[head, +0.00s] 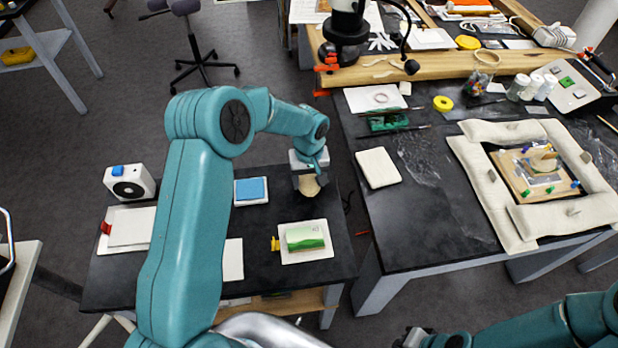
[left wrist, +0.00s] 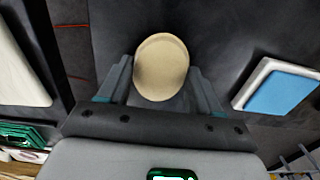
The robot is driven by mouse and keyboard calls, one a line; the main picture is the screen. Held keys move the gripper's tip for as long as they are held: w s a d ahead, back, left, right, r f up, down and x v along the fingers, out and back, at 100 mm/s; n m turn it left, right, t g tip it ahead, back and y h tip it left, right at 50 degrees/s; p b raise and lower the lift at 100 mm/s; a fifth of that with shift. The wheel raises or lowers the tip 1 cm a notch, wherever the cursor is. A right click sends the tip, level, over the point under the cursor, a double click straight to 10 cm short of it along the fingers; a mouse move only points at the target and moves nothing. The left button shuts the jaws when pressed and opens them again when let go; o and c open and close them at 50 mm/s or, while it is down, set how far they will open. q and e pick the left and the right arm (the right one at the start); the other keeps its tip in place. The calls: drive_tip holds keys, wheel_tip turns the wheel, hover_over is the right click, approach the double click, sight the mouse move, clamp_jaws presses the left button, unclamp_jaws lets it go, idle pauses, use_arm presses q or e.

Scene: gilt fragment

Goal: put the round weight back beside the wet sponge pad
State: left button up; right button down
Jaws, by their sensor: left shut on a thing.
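The round weight (head: 309,187) is a pale beige disc in the jaws of my left gripper (head: 310,181). The left wrist view shows the weight (left wrist: 161,66) between the two grey fingers, which are shut on it. It is near the back right corner of the small dark table; I cannot tell whether it touches the top. The wet sponge pad (head: 251,188) is blue in a white tray, left of the gripper and apart from it. The pad also shows at the right of the left wrist view (left wrist: 281,93). My right gripper (head: 414,338) is partly cut off at the bottom edge.
A white tray with a green and white block (head: 305,238) lies in front of the gripper. A white fan-like box (head: 129,182) stands at the far left of the small dark table (head: 265,217). The larger worktable (head: 437,222) is to the right, across a gap.

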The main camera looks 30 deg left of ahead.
sight(309, 181)
use_arm(q)
drive_tip(key=o, duration=1.4)
drive_tip(key=shift+o, duration=0.2)
drive_tip(key=shift+r, duration=0.1)
wheel_tip(309, 181, up, 12)
drive_tip(key=b, duration=0.2)
drive_tip(key=shift+s, duration=0.15)
